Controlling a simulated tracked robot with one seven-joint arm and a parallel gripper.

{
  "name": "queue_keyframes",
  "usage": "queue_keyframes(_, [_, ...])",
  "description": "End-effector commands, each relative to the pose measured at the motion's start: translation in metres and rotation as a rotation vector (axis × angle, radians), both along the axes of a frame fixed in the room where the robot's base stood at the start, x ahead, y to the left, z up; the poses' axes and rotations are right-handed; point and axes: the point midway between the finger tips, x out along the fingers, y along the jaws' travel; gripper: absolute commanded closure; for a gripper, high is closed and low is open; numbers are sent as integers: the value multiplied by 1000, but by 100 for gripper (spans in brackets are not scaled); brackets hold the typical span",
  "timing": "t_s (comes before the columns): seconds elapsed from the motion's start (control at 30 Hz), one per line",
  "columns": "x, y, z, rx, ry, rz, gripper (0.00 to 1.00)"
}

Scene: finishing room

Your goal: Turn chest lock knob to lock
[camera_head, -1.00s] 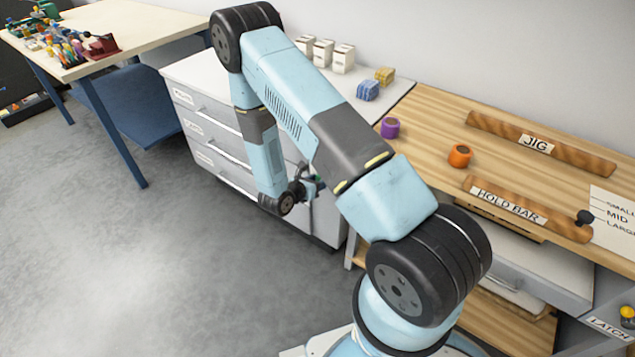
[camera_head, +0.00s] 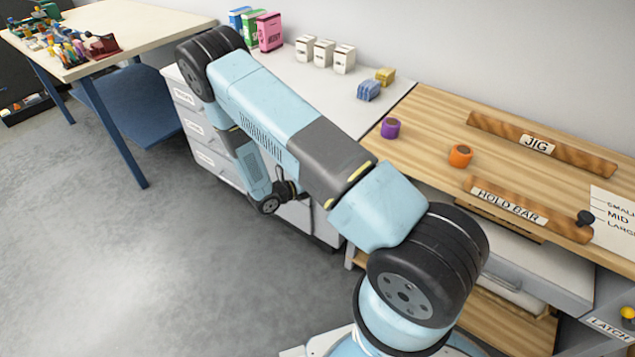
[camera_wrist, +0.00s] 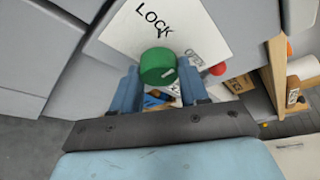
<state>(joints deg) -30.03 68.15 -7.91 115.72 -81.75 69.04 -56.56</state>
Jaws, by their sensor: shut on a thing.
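The chest lock knob (camera_wrist: 158,66) is a round green knob in the wrist view, in front of a white plate (camera_wrist: 185,22) marked LOCK with a small pointer mark. My gripper (camera_wrist: 158,76) is shut on the knob, with one blue finger on each side of it. In the head view the chest (camera_head: 206,133) is the grey drawer unit with labelled drawers. My gripper is by the chest's right part there, mostly hidden behind my arm, and the knob cannot be seen in that view.
A small red round part (camera_wrist: 217,69) is right of the knob. A cream table (camera_head: 130,32) stands at the left. The grey floor in front is clear.

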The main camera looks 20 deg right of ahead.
Motion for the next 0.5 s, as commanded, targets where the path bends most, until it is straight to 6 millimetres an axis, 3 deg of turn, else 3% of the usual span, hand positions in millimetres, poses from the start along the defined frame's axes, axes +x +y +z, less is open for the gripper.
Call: queue_keyframes(0.5, [2,3,-5,-272,384,6,86])
